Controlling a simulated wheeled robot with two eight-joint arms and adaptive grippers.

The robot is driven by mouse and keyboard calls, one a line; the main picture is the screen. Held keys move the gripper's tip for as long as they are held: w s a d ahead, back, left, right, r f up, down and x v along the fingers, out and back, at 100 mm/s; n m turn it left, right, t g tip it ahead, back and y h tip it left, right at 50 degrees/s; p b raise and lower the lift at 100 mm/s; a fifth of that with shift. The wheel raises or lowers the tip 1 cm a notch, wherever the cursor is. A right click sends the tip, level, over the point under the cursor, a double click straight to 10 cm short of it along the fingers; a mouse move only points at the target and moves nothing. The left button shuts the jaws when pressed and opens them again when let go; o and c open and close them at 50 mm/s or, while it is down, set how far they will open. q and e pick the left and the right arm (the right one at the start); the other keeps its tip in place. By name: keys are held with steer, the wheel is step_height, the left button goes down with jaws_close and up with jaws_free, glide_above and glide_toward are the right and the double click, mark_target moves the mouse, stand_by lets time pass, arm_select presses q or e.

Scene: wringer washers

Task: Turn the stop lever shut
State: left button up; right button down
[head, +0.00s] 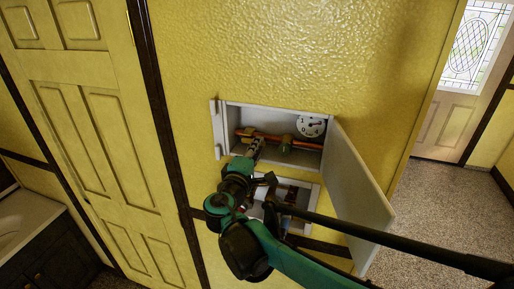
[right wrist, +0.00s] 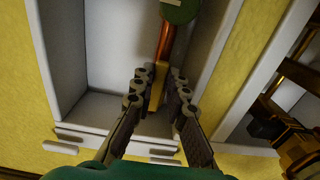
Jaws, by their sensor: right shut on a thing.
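My right gripper (head: 258,145) reaches into an open wall box (head: 223,122) from below. In the right wrist view, the fingers of my right gripper (right wrist: 157,88) are shut on a narrow brass-coloured piece, which looks like the stop lever (right wrist: 158,84); the fingers hide part of it. A copper-coloured bar runs from it up to a round green part (right wrist: 180,8). My left gripper is not in view.
The box door (head: 352,185) hangs open on the right, close to my right arm. A white dial (head: 311,126) sits at the back right of the box. A second opening (head: 304,188) lies below it. A closed yellow door (head: 95,130) stands at left.

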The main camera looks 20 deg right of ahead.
steer(key=shift+f, duration=0.15)
steer(key=c, duration=1.5)
jaws_free()
steer(key=shift+c, duration=0.2)
steer(key=shift+s, duration=0.1)
